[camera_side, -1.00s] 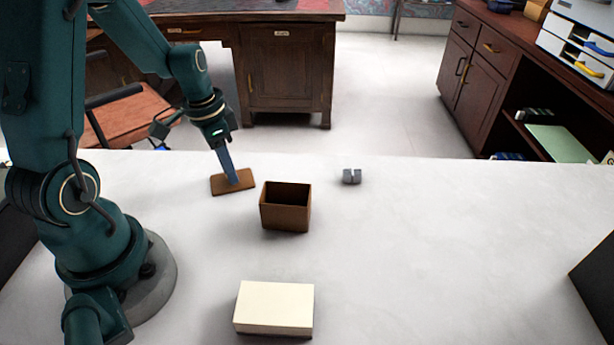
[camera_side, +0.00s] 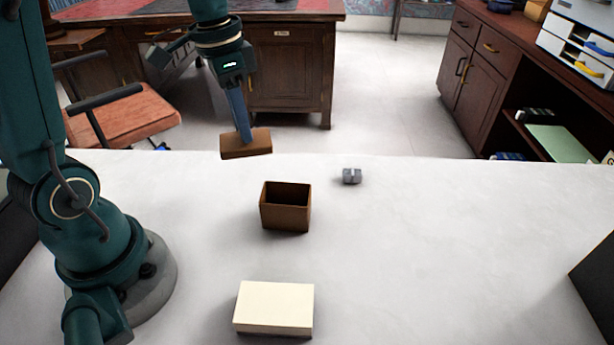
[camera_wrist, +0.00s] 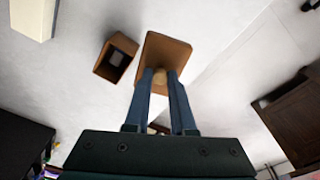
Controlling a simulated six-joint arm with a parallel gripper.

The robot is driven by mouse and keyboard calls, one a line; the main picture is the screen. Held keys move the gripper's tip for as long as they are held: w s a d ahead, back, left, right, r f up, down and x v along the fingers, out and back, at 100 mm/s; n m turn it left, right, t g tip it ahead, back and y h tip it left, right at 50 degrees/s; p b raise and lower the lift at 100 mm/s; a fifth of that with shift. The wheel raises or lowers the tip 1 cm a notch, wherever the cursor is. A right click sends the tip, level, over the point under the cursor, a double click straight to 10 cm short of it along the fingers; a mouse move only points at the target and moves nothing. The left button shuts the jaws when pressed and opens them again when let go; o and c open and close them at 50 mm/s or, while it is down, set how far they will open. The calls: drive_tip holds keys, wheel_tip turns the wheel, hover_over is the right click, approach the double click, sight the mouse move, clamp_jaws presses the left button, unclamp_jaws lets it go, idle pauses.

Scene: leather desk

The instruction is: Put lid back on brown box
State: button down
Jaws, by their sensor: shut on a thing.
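The brown lid (camera_side: 247,148) is held in the air by my gripper (camera_side: 243,133), above the far edge of the table and behind and left of the box in the side view. In the wrist view my gripper (camera_wrist: 161,82) is shut on the knob of the lid (camera_wrist: 166,50). The brown box (camera_side: 286,208) stands upright and open on the table, apart from the lid. It also shows in the wrist view (camera_wrist: 103,69). Something small and greyish shows within the box's opening in the wrist view; I cannot tell what it is.
A cream box (camera_side: 274,307) lies at the front of the white table (camera_side: 420,250). A small grey object (camera_side: 351,176) sits right of the brown box. A dark object (camera_side: 598,280) stands at the right edge. The table's right middle is clear.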

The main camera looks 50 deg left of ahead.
drive_tip(key=d+r+m, duration=0.1)
drive_tip(key=d+m, duration=0.3)
drive_tip(key=d, duration=0.5)
drive_tip(key=shift+w+d+f, duration=0.1)
drive_tip(key=shift+w+f, duration=0.05)
drive_tip(key=shift+f, duration=1.35)
drive_tip(key=shift+w+d+f, duration=0.1)
drive_tip(key=shift+f, duration=1.4)
drive_tip(key=shift+f, duration=0.15)
drive_tip(key=shift+c, duration=1)
unclamp_jaws()
wheel_tip(320, 180, up, 7)
